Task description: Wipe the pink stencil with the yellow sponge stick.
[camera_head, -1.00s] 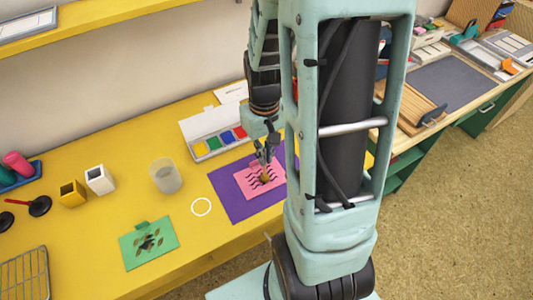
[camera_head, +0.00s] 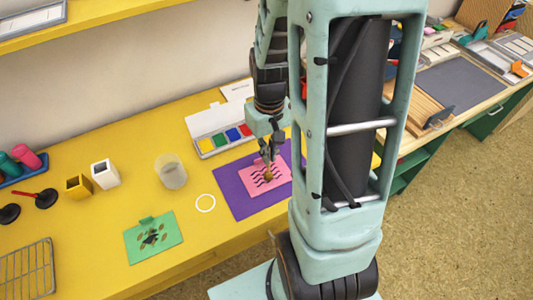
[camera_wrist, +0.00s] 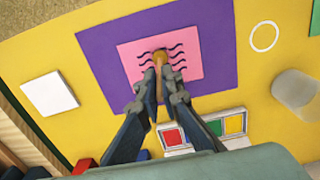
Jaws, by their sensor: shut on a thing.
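The pink stencil (camera_head: 256,184) lies on a purple mat (camera_head: 232,199) on the yellow table. It has rows of dark wavy lines and also shows in the wrist view (camera_wrist: 191,51). My gripper (camera_head: 267,158) is over the stencil, pointing down. In the wrist view my gripper (camera_wrist: 159,84) is shut on the sponge stick (camera_wrist: 161,60), whose yellow-brown tip is at the middle of the stencil, among the wavy lines. The tip looks to be touching the stencil. The fingers hide part of the stick.
An inkpad box (camera_head: 219,134) with coloured pads is behind the mat. A translucent cup (camera_head: 171,171) and a white ring (camera_head: 205,203) are to the left. A green stencil (camera_head: 153,238) lies at the front left. White and yellow square holders (camera_head: 105,174) stand farther left.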

